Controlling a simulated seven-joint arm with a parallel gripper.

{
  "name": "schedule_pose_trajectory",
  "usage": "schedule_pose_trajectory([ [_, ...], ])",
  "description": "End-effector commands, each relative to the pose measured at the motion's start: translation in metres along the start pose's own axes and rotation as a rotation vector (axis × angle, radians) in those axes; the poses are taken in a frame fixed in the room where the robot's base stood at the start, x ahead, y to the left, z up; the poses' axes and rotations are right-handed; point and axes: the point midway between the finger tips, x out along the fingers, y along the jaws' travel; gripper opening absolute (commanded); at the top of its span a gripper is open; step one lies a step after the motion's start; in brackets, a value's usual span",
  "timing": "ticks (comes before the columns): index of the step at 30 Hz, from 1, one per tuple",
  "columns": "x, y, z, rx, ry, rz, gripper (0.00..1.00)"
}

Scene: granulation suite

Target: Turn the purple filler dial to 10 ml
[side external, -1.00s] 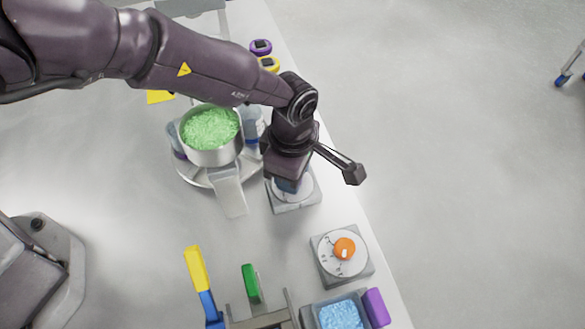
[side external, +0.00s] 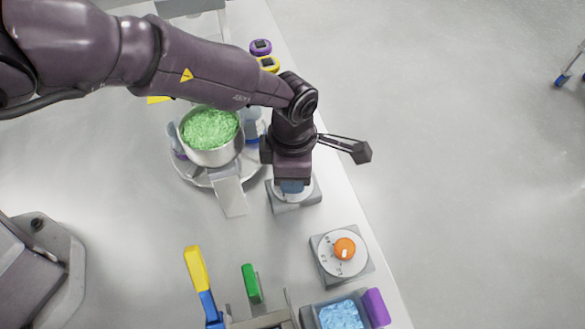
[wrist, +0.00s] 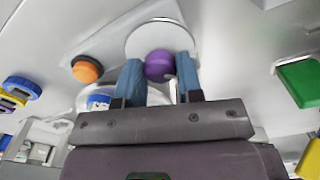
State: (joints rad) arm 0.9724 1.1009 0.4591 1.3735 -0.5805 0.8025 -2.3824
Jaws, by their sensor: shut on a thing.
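The purple filler dial (wrist: 159,66) shows in the wrist view, with a round pale dial face (wrist: 165,36) around it. My gripper (wrist: 158,72) is shut on the purple dial, with one blue finger on each side of it. In the side external view, my gripper (side external: 291,186) points down over the grey dial base (side external: 296,205). The purple knob is hidden there by my gripper. The scale marks on its face cannot be read in either view.
An orange dial (side external: 345,248) on its own base stands nearer the camera. A steel pot (side external: 212,153) of green granules stands on a round platform beside my gripper. A bin of blue granules (side external: 340,315) is at the front. The table's right edge is close.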

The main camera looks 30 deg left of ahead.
Motion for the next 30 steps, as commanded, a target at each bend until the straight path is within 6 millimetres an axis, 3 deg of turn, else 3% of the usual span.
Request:
schedule_pose_trajectory([
  [5,-0.001,0.0,0.0,-0.002,-0.001,-0.002,0.1],
  [6,-0.001,0.0,0.0,-0.002,-0.001,-0.002,0.38],
  [9,-0.001,0.0,0.0,-0.002,-0.001,-0.001,0.59],
  [20,-0.007,0.0,0.001,0.0,-0.003,0.0,0.59],
  [23,-0.02,0.0,0.001,-0.001,-0.005,0.0,0.59],
  [30,-0.074,0.0,0.001,0.0,-0.006,0.001,0.59],
])
